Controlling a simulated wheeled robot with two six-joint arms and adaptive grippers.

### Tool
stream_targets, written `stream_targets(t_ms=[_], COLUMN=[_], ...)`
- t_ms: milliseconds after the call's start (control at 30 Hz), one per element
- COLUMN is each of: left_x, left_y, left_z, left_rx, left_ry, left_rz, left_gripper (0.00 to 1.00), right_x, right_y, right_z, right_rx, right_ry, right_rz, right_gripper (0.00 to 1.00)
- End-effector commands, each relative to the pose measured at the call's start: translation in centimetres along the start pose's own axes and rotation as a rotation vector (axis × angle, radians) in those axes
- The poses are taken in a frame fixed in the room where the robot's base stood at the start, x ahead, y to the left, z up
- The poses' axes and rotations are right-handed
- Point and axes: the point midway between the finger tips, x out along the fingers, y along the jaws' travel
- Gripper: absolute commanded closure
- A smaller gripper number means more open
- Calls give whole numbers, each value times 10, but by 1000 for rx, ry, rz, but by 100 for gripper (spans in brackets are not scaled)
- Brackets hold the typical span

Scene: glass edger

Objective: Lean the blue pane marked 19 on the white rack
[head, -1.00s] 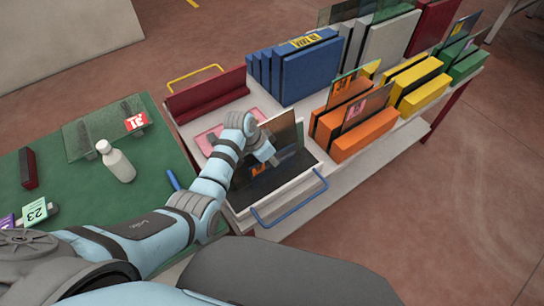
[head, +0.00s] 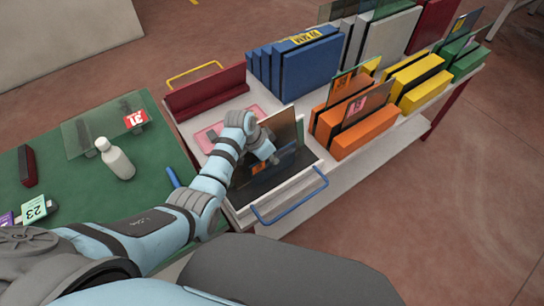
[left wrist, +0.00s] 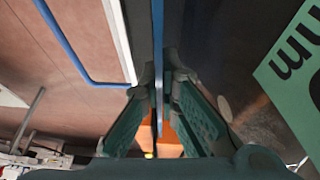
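My left gripper (head: 268,160) is at a dark see-through pane (head: 287,132) standing in the white tray with the blue handle. In the left wrist view, a thin blue pane edge (left wrist: 158,50) runs between the fingertips (left wrist: 159,80), which look closed against both its sides. No 19 is readable on it; the arm covers part of it in the head view. The white rack (head: 388,42) stands at the back of the cart, between the blue and red racks, with panes leaning around it. My right gripper is out of view.
The white tray (head: 243,217) has a blue handle (head: 290,203). Blue (head: 311,70), orange (head: 365,132), yellow (head: 424,92) and green racks fill the cart. A bottle (head: 116,160) and pane tagged 31 (head: 85,138) are on the green table. A green tag (left wrist: 295,55) shows close in the wrist view.

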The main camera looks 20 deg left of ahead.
Motion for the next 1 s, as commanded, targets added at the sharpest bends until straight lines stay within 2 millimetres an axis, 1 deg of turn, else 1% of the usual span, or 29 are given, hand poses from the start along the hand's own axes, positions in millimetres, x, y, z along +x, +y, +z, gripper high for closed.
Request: stream_targets(t_ms=[200, 233, 367, 633, 733, 767, 867, 1000], left_x=[3, 3, 3, 3, 0, -3, -21, -61], left_y=[0, 0, 0, 0, 0, -1, -1, -1], left_z=[1, 1, 1, 1, 1, 1, 1, 1], left_rx=[0, 0, 0, 0, 0, 0, 0, 2], left_ry=[1, 1, 1, -1, -1, 1, 3, 3], left_rz=[-1, -1, 0, 0, 0, -1, -2, -5], left_gripper=[100, 92, 72, 72, 72, 72, 72, 72], right_x=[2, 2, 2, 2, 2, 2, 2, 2], right_y=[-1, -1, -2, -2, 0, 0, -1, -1], right_z=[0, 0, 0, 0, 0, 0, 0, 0], right_rx=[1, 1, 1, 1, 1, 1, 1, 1], right_ry=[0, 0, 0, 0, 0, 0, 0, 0], right_rz=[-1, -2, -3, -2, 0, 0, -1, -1], right_gripper=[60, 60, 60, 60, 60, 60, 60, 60])
